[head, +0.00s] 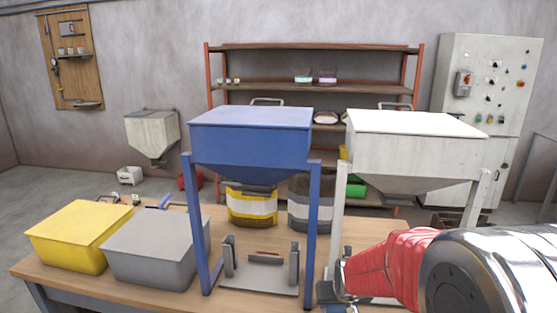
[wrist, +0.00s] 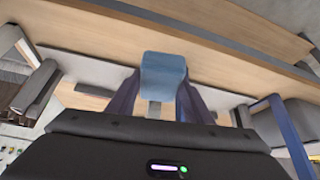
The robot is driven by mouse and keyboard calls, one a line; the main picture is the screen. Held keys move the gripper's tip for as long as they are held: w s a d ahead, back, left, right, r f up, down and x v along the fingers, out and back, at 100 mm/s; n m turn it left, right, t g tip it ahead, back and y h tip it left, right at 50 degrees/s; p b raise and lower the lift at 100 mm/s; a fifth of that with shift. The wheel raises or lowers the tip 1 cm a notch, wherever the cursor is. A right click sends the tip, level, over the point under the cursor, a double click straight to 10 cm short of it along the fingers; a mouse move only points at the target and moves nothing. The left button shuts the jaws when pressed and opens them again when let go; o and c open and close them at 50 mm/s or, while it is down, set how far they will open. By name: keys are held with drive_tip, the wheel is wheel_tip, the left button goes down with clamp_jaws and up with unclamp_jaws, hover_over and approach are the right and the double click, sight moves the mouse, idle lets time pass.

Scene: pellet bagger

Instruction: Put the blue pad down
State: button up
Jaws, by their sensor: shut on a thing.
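The blue pad (wrist: 163,72) is a small light-blue block between the two dark fingers of my gripper (wrist: 160,92) in the wrist view. The fingers are shut on it, one on each side. In the head view my gripper (head: 338,286) is low at the front of the wooden table (head: 235,301), by the front leg of the white hopper. A bit of blue shows at its tip, too small to tell clearly as the pad. Whether the pad touches any surface cannot be told.
A blue hopper (head: 252,132) and a white hopper (head: 415,150) stand on legs. Under the blue one is a grey plate with uprights (head: 262,278). A yellow bin (head: 70,240) and a grey bin (head: 150,252) stand left. Bags (head: 252,206) stand behind.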

drive_tip(key=shift+d, duration=0.1)
idle(0.6)
drive_tip(key=shift+s+d+f+m, duration=0.15)
drive_tip(key=shift+s+d+m, duration=0.3)
drive_tip(key=shift+d, duration=0.25)
drive_tip(key=s+d+f+m+g+h, duration=0.1)
drive_tip(key=s+d+m+g+h, duration=0.2)
drive_tip(key=s+d+m, duration=0.6)
drive_tip(key=s+d+f+m+g+h, duration=0.2)
drive_tip(key=s+d+m, duration=0.8)
drive_tip(key=s+d, duration=0.9)
drive_tip(key=s+g+h, duration=0.1)
drive_tip(key=s+g, duration=0.1)
drive_tip(key=s, duration=0.1)
drive_tip(key=shift+s+f, duration=0.2)
drive_tip(key=shift+s, duration=0.2)
drive_tip(key=d+f, duration=0.2)
drive_tip(key=d, duration=0.1)
drive_tip(key=s+d+f, duration=0.1)
drive_tip(key=d, duration=0.3)
drive_tip(key=d+f, duration=0.2)
drive_tip(key=d, duration=0.1)
drive_tip(key=shift+s+d+f, duration=0.25)
drive_tip(key=shift+s+f, duration=0.1)
drive_tip(key=shift+s, duration=0.05)
